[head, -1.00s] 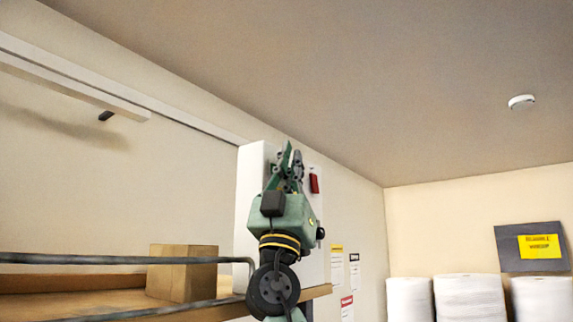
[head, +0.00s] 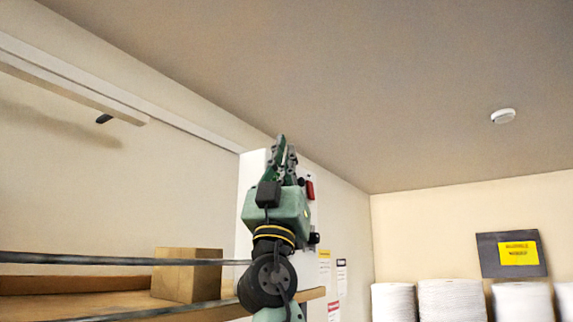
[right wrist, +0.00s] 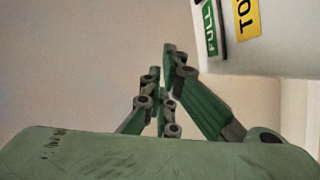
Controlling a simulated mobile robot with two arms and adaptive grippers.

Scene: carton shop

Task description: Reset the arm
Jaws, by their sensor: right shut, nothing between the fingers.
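My right gripper (head: 281,150) points upward in the middle of the head view, with its green fingers together and nothing between them. It is in front of a white cabinet (head: 248,195) on the wall. The right wrist view shows the same gripper (right wrist: 168,75) shut and empty, its fingertips apart from a white labelled surface (right wrist: 270,45) at upper right. My left gripper does not show in the head view.
A wooden shelf (head: 120,306) with a metal rail (head: 90,259) and a cardboard box (head: 187,275) is at lower left. Several white rolls (head: 452,300) stand at lower right, below a dark board (head: 511,254). Open air lies right of my arm.

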